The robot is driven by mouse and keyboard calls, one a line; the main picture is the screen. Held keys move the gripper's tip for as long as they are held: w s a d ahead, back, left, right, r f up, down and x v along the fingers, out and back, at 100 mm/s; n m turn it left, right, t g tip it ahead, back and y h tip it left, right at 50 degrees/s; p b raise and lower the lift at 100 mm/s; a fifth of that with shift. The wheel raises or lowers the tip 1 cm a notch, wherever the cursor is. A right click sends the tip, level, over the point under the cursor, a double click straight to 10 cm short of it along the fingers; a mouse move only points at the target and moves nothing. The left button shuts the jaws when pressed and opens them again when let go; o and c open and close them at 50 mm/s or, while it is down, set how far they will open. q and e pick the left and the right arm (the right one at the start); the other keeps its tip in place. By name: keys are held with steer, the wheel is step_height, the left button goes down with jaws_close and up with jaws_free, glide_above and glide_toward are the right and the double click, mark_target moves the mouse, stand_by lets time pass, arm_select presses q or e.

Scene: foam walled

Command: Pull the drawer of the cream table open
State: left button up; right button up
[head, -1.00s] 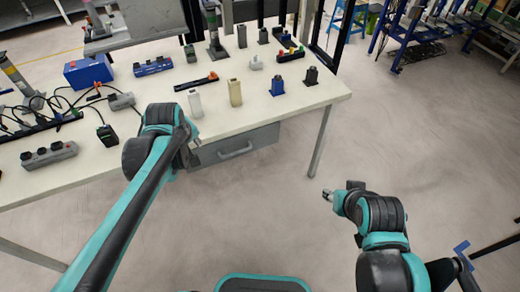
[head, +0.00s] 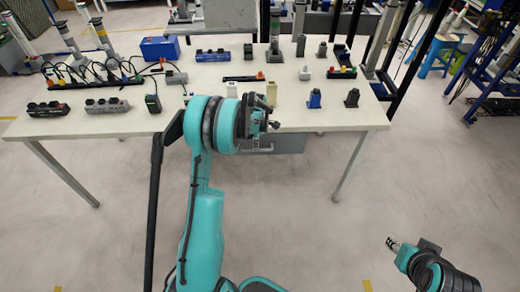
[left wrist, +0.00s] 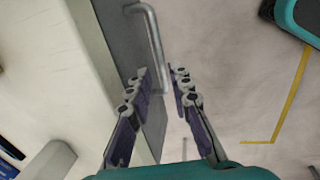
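The cream table (head: 335,121) spans the head view, with a grey drawer (head: 289,144) under its front edge, partly hidden by my left arm. The drawer looks shut. In the left wrist view, the drawer's grey front (left wrist: 122,38) carries a bar handle (left wrist: 155,42). My left gripper (head: 268,125) is in front of the drawer; in the left wrist view its fingers (left wrist: 161,75) are apart, with the handle's near end showing between them. I cannot tell whether they touch it. My right gripper (head: 391,243) is low at the right, away from the table; its fingers are too small to judge.
The tabletop holds a blue box (head: 160,48), power strips (head: 107,106), a beige block (head: 271,94) and several small parts. A table leg (head: 352,165) stands right of the drawer. The floor in front is clear.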

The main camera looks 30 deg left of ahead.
mark_target(256, 150)
arm_select(q)
steer(key=f, duration=0.2)
steer(key=f+b, duration=0.1)
steer(key=w+f+b, duration=0.1)
steer(key=f, duration=0.1)
steer(key=shift+a+f, duration=0.3)
steer(key=shift+f, duration=0.05)
jaws_close()
